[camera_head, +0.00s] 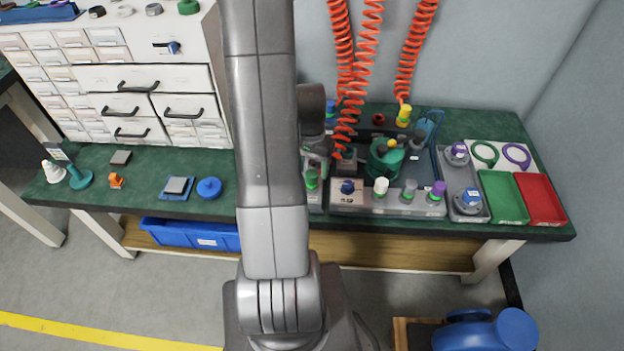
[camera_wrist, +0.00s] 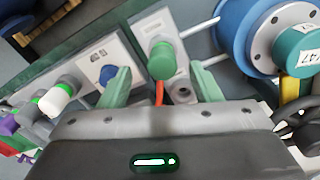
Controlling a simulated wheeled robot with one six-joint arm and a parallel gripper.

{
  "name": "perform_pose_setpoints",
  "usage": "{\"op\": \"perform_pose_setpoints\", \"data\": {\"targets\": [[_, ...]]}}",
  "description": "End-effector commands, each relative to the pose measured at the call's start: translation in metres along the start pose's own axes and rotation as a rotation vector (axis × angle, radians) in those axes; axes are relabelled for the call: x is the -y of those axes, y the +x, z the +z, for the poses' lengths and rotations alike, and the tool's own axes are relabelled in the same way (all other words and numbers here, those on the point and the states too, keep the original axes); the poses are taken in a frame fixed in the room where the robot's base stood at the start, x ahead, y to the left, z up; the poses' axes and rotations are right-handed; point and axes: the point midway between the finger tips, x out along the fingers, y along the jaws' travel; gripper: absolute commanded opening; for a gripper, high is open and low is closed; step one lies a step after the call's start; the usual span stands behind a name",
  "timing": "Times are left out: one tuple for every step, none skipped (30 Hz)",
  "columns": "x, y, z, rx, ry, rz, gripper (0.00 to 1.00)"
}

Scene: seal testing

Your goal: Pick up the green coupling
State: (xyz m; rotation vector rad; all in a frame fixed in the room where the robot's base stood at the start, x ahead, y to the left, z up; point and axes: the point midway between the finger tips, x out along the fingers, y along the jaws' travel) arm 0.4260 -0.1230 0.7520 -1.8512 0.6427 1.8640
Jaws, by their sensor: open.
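The green coupling (camera_wrist: 161,60) stands on a pale block in the wrist view, with a round cap facing me. It also shows in the head view (camera_head: 311,179), just right of my arm, at the front of the bench. My gripper (camera_wrist: 160,72) is open, with one pale green finger on each side of the coupling. I cannot tell how far the fingertips are from it in depth. In the head view my arm hides most of the gripper.
A block (camera_head: 418,207) holds blue, white, grey and purple couplings right of the green one. A blue and teal cylinder (camera_wrist: 240,35) is close to the right finger. Red coiled hoses (camera_head: 345,75) hang behind. Green (camera_head: 503,197) and red (camera_head: 540,199) trays lie at the right.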

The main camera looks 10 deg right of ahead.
Motion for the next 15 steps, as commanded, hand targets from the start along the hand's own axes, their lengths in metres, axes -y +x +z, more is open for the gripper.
{"op": "perform_pose_setpoints", "data": {"targets": [[0.000, 0.006, 0.000, 0.002, 0.000, 0.001, 0.58], [0.001, 0.010, -0.001, 0.003, 0.000, 0.002, 0.58], [0.001, 0.015, -0.002, 0.004, 0.000, 0.002, 0.58], [0.002, 0.019, -0.002, 0.003, 0.000, 0.002, 0.58], [0.002, 0.023, -0.003, 0.004, 0.000, 0.002, 0.58], [0.003, 0.028, -0.004, 0.004, 0.000, 0.002, 0.58], [0.003, 0.032, -0.004, 0.003, 0.000, 0.002, 0.58], [0.003, 0.036, -0.004, 0.003, 0.000, 0.002, 0.58], [0.003, 0.040, -0.003, 0.003, 0.000, 0.002, 0.58], [0.003, 0.042, -0.004, 0.002, 0.000, 0.001, 0.58], [0.003, 0.044, -0.004, 0.002, 0.000, 0.001, 0.58], [0.003, 0.046, -0.004, 0.002, 0.000, 0.001, 0.58], [0.003, 0.047, -0.004, 0.002, 0.000, 0.001, 0.58], [0.003, 0.047, -0.004, 0.001, 0.000, 0.001, 0.58], [0.003, 0.048, -0.004, 0.001, 0.000, 0.001, 0.58]]}}
